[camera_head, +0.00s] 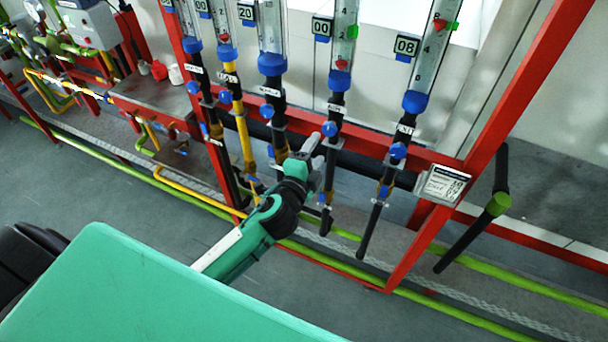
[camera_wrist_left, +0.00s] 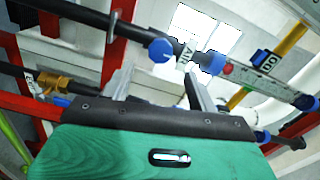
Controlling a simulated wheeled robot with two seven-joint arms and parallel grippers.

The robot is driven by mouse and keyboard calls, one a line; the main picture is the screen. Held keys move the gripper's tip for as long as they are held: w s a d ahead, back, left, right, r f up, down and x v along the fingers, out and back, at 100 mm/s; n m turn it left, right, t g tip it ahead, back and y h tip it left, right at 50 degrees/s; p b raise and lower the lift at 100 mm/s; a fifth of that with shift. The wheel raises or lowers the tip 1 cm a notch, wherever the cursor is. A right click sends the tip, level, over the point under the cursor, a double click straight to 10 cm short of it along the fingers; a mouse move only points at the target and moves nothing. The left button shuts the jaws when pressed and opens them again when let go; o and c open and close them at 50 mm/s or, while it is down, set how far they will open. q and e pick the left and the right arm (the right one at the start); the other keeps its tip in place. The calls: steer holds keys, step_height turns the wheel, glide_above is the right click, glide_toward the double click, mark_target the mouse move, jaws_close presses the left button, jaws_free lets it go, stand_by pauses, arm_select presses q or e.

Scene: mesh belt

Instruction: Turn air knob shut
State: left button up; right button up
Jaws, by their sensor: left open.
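The air knob is a small blue knob (camera_head: 329,129) under a white label on the fourth flow tube from the left in the head view. In the left wrist view the blue knob (camera_wrist_left: 160,50) sits on a dark pipe beside a white tag (camera_wrist_left: 186,56) reading AIR. My left gripper (camera_head: 317,152) is open, just below and left of the knob in the head view, apparently apart from it. In the left wrist view its two grey fingers (camera_wrist_left: 158,80) stand apart, with the knob beyond the gap between them. My right gripper is in neither view.
Similar blue knobs sit on neighbouring tubes, including one at right (camera_head: 398,151) and one at left (camera_head: 267,111). A red frame post (camera_head: 484,140) slopes on the right. A red crossbar (camera_head: 370,143) runs behind the pipes. Green pipes (camera_head: 460,312) run along the floor.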

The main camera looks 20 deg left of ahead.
arm_select(q)
steer(key=s+b, duration=0.2)
steer(key=s, duration=0.4)
steer(key=shift+s, duration=0.35)
steer(key=shift+a, duration=0.15)
